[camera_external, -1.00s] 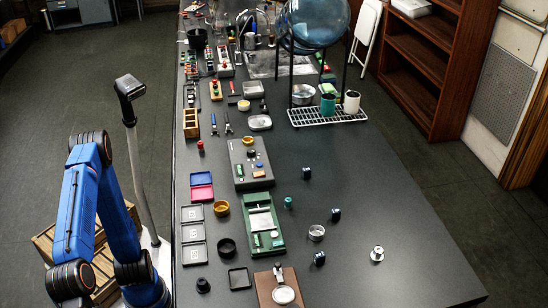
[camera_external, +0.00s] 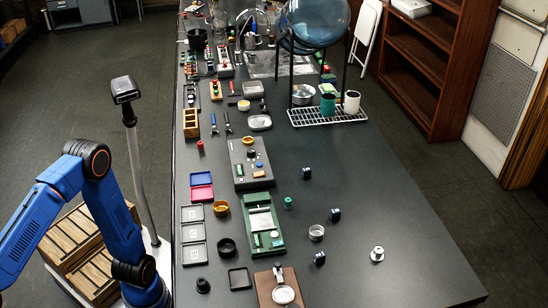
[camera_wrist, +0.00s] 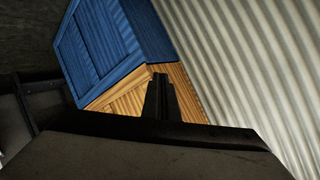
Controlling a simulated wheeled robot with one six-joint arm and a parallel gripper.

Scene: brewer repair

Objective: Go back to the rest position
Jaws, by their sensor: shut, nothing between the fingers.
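My blue arm bends away from the bench in the external view, and its end is cut off by the left edge, so my gripper is not visible there. In the wrist view my gripper (camera_wrist: 160,84) shows as a dark shape with its fingers together. It is shut and empty. It points toward a wooden box (camera_wrist: 130,97) with a blue box (camera_wrist: 100,45) above it; I cannot tell the distance to them.
The dark bench (camera_external: 370,205) is to the right of my arm, with trays and small parts on it. Wooden crates (camera_external: 72,240) stand on the floor beside my base. A pale corrugated surface (camera_wrist: 240,60) fills the right of the wrist view.

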